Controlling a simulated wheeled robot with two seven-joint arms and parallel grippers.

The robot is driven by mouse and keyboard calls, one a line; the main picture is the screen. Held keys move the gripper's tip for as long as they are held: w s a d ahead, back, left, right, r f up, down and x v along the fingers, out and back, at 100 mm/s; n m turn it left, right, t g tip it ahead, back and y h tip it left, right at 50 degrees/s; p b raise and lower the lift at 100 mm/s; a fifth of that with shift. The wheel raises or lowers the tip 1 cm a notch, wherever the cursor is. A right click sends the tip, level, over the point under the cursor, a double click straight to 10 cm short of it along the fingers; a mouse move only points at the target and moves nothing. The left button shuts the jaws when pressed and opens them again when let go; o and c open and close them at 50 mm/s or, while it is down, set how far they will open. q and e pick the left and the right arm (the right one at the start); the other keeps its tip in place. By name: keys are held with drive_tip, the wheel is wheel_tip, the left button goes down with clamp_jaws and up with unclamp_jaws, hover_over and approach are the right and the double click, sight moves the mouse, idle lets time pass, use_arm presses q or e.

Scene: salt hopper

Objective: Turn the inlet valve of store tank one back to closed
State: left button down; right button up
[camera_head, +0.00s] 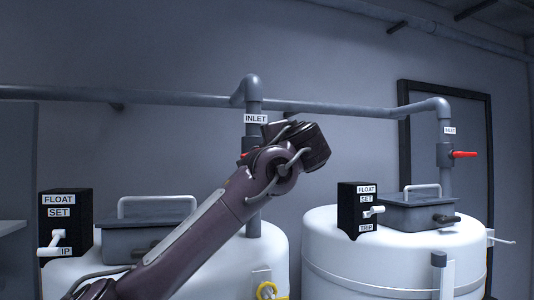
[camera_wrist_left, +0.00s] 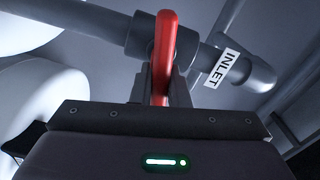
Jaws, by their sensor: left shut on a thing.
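The inlet pipe (camera_head: 253,93) with its white INLET label (camera_head: 255,118) comes down to the left tank (camera_head: 270,262). In the head view my arm's wrist hides most of its valve; only a little red shows beside the pipe. In the wrist view the red valve handle (camera_wrist_left: 165,40) stands upright in the picture and crosses the grey pipe (camera_wrist_left: 195,52). My left gripper (camera_wrist_left: 160,88) is shut on this handle. Its fingertips are hidden from the head camera. The INLET label also shows in the wrist view (camera_wrist_left: 221,68). My right gripper is not in view.
The right tank (camera_head: 380,255) has its own inlet pipe with a red handle (camera_head: 464,154) pointing sideways. Black float-set boxes (camera_head: 65,215) (camera_head: 358,208) and grey hatches (camera_head: 135,240) (camera_head: 415,212) sit on the tank tops. A grey pipe (camera_head: 170,99) runs along the wall.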

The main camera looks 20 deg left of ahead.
use_arm(q)
drive_tip(key=shift+d+f+m, duration=0.1)
drive_tip(key=shift+f+m, duration=0.1)
drive_tip(key=shift+m, duration=0.9)
drive_tip(key=c, duration=1.4)
unclamp_jaws()
